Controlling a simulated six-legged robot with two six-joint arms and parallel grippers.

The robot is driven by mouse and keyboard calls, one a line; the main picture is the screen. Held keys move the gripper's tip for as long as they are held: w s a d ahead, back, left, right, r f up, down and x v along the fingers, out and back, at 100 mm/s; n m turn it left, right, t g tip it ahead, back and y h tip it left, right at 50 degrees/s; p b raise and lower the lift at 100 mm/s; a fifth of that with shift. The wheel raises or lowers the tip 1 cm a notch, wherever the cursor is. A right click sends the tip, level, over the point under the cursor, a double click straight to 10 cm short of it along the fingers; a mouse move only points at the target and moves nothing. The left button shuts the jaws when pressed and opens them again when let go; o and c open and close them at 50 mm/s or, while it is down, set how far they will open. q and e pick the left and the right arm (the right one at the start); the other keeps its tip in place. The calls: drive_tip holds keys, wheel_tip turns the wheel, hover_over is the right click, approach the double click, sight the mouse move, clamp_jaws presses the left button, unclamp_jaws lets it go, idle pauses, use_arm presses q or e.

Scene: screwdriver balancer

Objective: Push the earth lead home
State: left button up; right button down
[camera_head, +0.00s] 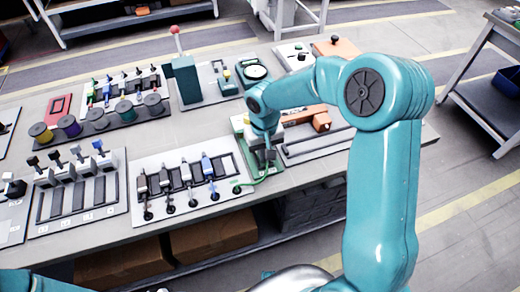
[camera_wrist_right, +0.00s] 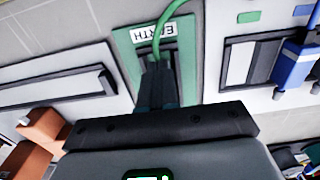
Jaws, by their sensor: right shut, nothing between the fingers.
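The green earth lead (camera_head: 258,184) curves from the bench's front edge up to my right gripper in the head view. In the wrist view the lead (camera_wrist_right: 162,32) runs down past a white EARTH label (camera_wrist_right: 155,31) on a green panel (camera_wrist_right: 125,40). My right gripper (camera_wrist_right: 157,62) is shut and empty, its dark fingertips over this panel beside the end of the lead. It also shows low over the bench in the head view (camera_head: 266,158). The fingers hide the lead's end and its socket, so I cannot tell how deep it sits. My left gripper is out of view.
A board with several screwdriver-like tools (camera_head: 187,180) lies left of the gripper. An orange block (camera_head: 321,122) lies on a tray to the right. A rack of cable spools (camera_head: 123,110) and a teal post (camera_head: 186,80) with a red ball stand farther back.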

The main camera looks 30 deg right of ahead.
idle(0.4)
drive_tip(key=shift+s+b, duration=0.25)
drive_tip(key=shift+b, duration=0.05)
drive_tip(key=shift+s+a, duration=0.15)
drive_tip(key=shift+s, duration=0.1)
wheel_tip(320, 180, up, 7)
drive_tip(key=p, duration=0.4)
drive_tip(key=shift+p, duration=0.35)
idle(0.6)
